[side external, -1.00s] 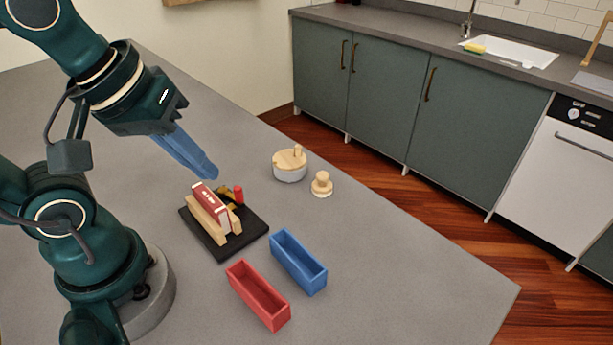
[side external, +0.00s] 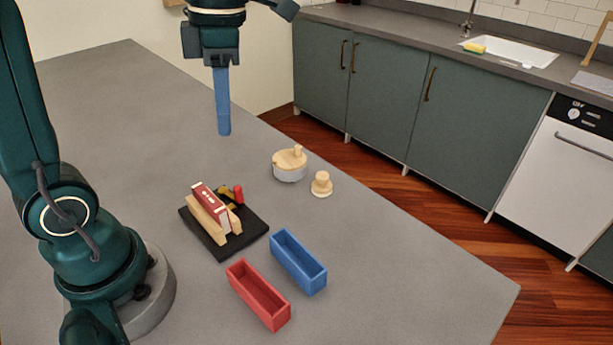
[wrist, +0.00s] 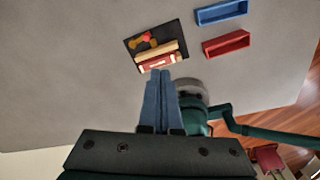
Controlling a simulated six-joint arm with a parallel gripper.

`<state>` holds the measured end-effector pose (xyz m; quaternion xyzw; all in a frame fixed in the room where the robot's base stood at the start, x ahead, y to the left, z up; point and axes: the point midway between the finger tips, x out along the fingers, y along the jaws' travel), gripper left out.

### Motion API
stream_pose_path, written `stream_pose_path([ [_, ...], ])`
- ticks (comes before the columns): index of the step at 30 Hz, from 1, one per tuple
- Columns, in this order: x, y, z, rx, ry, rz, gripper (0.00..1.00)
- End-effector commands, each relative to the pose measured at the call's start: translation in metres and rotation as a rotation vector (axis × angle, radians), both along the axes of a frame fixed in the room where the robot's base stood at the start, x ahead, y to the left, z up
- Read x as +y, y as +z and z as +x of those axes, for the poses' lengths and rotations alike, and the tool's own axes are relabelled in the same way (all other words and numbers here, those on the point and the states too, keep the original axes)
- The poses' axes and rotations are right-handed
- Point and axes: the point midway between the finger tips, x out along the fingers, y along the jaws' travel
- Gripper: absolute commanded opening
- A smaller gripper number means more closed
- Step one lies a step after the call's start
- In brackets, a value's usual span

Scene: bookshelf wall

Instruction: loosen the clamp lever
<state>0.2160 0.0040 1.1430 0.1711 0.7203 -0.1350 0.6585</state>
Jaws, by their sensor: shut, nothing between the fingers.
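The clamp sits on a black base plate (side external: 207,247) on the grey table. Wooden jaws (side external: 232,223) stand on both sides of a dark red book-like block (side external: 212,203) with pale marks. The clamp lever (side external: 238,194) has a red knob, beside a yellow and black part (side external: 225,198). In the wrist view the red knob (wrist: 147,36) and the block (wrist: 158,62) show near the top. My gripper (side external: 224,133) has blue fingers, shut and empty, pointing down above the table behind the clamp. It is apart from the lever. The fingers also show in the wrist view (wrist: 163,73).
A blue open box (side external: 299,262) and a red open box (side external: 258,295) stand in front right of the clamp. A round lidded pot (side external: 290,170) and a small wooden knob-shaped piece (side external: 321,184) stand behind right. The table's left rear area is clear.

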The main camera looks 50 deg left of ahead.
Motion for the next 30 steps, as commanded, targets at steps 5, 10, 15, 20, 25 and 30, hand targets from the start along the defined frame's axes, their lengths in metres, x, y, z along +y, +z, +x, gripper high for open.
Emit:
stream_pose_path([
  [5,0.014,-0.017,0.019,0.103,0.277,0.025,0.00],
  [10,0.025,-0.036,0.031,0.177,0.356,0.035,0.00],
  [15,0.030,-0.051,0.034,0.226,0.368,0.033,0.00],
  [20,0.031,-0.056,0.033,0.243,0.373,0.031,0.00],
  [25,0.031,-0.055,0.033,0.242,0.373,0.031,0.00],
  [30,0.031,-0.057,0.033,0.242,0.373,0.031,0.00],
])
